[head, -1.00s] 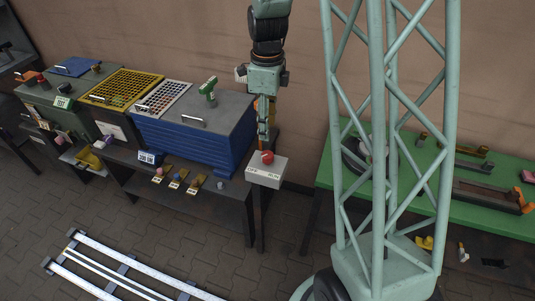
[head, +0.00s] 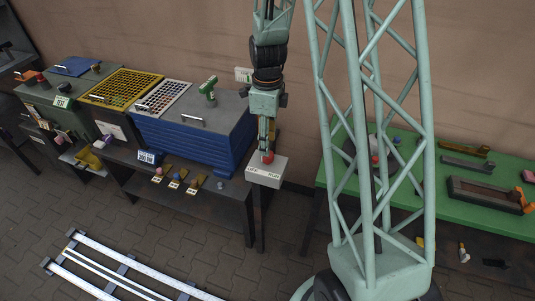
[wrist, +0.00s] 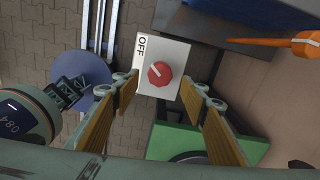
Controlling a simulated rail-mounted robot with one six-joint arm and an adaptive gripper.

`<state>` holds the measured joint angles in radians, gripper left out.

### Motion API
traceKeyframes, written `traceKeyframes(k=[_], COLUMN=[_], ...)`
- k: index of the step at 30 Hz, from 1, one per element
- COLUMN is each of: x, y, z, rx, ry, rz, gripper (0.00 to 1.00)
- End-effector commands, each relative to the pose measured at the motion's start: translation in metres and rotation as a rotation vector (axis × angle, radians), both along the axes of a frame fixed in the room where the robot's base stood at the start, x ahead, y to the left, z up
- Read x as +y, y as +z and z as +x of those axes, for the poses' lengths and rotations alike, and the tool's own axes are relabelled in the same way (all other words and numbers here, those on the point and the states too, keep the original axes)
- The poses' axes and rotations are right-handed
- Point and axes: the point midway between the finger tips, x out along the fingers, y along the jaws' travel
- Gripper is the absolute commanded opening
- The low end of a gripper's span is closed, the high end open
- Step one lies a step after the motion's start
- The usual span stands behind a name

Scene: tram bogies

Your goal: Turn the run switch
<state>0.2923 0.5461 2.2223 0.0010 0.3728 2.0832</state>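The run switch is a red round knob (head: 267,157) on a pale grey box (head: 265,176) at the end of the dark bench. The box front carries OFF and RUN lettering in the head view. In the wrist view the red knob (wrist: 160,75) has a pale pointer mark slanting to the upper left, towards the OFF label (wrist: 142,46). My gripper (head: 267,140) hangs above the knob, pointing down. In the wrist view my gripper (wrist: 158,85) is open, with one finger on each side of the knob and no visible contact. The RUN label is not visible there.
A blue ribbed box (head: 190,140) with a green-handled tool stands left of the switch. Small tagged parts (head: 175,180) lie along the bench front. A green table (head: 460,200) with tools stands at right. Rails (head: 110,275) lie on the floor.

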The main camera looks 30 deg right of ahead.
Motion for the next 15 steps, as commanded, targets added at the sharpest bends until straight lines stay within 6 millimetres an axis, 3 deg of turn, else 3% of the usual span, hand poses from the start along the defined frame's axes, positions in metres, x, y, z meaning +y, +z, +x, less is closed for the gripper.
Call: traceKeyframes(k=[15], x=[0.000], y=[-0.050], z=[0.000], rx=[0.001], ry=[0.000], rz=[0.001], gripper=[0.40])
